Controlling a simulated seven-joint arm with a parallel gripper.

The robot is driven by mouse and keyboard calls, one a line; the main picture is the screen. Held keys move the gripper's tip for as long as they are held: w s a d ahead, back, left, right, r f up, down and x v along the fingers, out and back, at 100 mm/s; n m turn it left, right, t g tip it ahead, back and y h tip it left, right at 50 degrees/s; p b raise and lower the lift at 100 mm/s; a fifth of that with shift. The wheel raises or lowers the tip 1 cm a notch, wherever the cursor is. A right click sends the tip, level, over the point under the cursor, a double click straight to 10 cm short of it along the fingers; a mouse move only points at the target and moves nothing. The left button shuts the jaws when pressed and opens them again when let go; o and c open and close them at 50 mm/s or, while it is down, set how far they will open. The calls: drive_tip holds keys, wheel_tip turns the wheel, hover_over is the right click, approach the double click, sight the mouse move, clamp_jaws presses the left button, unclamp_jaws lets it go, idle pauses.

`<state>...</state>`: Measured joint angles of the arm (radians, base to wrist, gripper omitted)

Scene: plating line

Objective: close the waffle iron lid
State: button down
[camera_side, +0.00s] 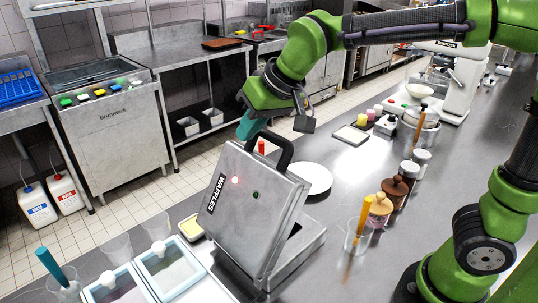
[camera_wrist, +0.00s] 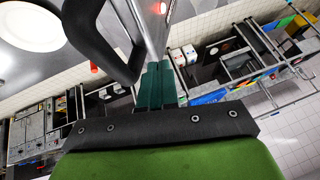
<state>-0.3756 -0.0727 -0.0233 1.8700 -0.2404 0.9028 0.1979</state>
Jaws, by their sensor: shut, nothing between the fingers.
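The waffle iron (camera_side: 236,190) stands on the steel counter in the side view. Its square metal lid is raised and tilted, with a red and a green light on its face. The black lid handle (camera_side: 278,148) is at the lid's upper edge. My gripper (camera_side: 245,128) is at the lid's upper left edge, just left of the handle. In the wrist view my gripper's teal fingers (camera_wrist: 157,85) are together and empty, close to the lid's edge and right of the black handle (camera_wrist: 98,40). Whether they touch the lid I cannot tell.
A white plate (camera_side: 312,179) lies behind the waffle iron. A cup with an orange-handled tool (camera_side: 357,238) and several jars stand to its right.

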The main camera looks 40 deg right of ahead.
drive_tip(key=d+f+m+t+y, duration=0.1)
drive_tip(key=d+f+m+y, duration=0.2)
drive_tip(key=d+f+y, duration=0.6)
drive_tip(key=shift+d+f+y, duration=0.4)
drive_tip(key=shift+d+f, duration=3.95)
drive_tip(key=shift+f, duration=1.65)
